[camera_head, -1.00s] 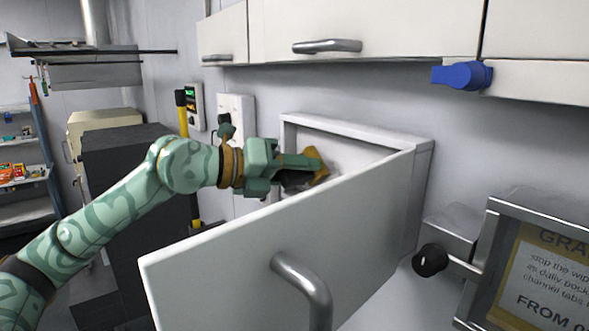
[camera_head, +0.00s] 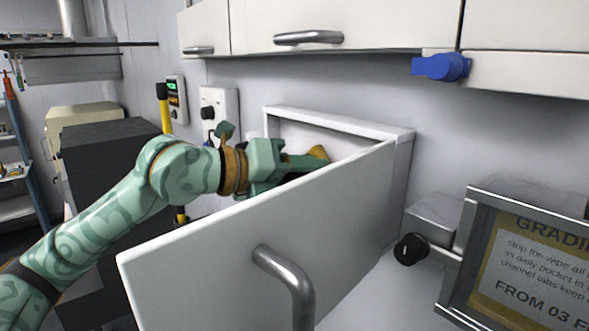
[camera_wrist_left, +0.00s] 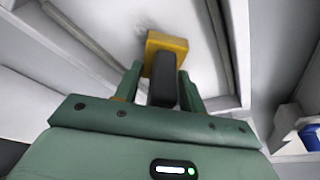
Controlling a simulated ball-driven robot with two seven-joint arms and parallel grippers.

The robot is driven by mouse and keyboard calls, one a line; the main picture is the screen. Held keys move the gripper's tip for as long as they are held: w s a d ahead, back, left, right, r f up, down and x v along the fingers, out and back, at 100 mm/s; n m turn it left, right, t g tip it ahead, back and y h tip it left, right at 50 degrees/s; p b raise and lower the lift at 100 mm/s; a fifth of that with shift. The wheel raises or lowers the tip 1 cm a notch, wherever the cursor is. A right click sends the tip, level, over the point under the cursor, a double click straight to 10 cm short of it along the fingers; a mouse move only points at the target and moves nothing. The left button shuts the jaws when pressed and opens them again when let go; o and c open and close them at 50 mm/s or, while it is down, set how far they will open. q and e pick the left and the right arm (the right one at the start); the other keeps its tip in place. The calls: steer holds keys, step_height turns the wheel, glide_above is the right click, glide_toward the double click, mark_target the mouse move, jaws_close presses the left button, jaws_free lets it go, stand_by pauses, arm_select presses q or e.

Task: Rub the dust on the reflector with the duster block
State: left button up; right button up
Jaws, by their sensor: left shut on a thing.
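My left gripper (camera_head: 300,163) reaches over the open white door into a wall cabinet (camera_head: 340,122). It is shut on the duster block, a yellow block (camera_wrist_left: 166,44) with a dark grip (camera_wrist_left: 163,80) between the fingers. In the head view only a small yellow part of the block (camera_head: 318,153) shows above the door edge. In the wrist view the block lies in front of a pale, slightly mottled panel (camera_wrist_left: 195,30), which may be the reflector. I cannot tell whether the block touches it, and dust is not clear. My right gripper is out of view.
The open door (camera_head: 215,255) with its metal handle (camera_head: 290,280) hides much of the cabinet inside. Upper cupboards (camera_head: 350,20) and a blue fitting (camera_head: 441,67) are above. A black knob (camera_head: 411,248) and a framed sign (camera_head: 530,260) stand at right.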

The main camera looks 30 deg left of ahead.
arm_select(q)
steer(key=shift+s+d, duration=0.25)
steer(key=shift+d, duration=0.55)
steer(key=shift+w+a+b, duration=0.3)
steer(key=shift+a+b, duration=0.4)
steer(key=shift+w+a+b, duration=0.3)
steer(key=shift+a+b, duration=0.05)
steer(key=shift+a, duration=0.4)
steer(key=a, duration=0.1)
steer(key=w+a, duration=0.1)
steer(key=a+b, duration=0.1)
steer(key=a, duration=0.1)
steer(key=shift+w, duration=0.3)
